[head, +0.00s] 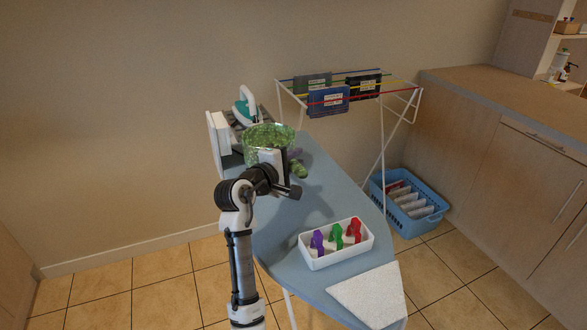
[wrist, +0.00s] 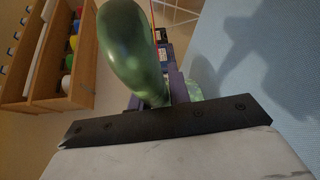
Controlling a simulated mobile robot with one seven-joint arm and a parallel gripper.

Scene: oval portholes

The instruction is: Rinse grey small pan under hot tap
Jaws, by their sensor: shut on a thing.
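No grey pan, tap or sink shows in either view. In the head view my gripper (head: 292,160) is over the far half of the ironing board, at a round, mottled green see-through vessel (head: 262,133). A stubby green handle (head: 299,170) sticks out beside the gripper. In the wrist view the smooth green handle (wrist: 135,45) rises large and close, with the purplish fingers (wrist: 172,88) around it. My gripper is shut on this handle. My gripper's body hides part of the vessel, and I cannot tell whether the vessel touches the board.
The blue ironing board (head: 315,205) holds an iron (head: 245,106), a white tray of colored clips (head: 336,243) and a white cloth (head: 370,296). A drying rack (head: 390,130) stands behind. A blue basket (head: 409,203) is on the floor before the wooden counter (head: 500,95).

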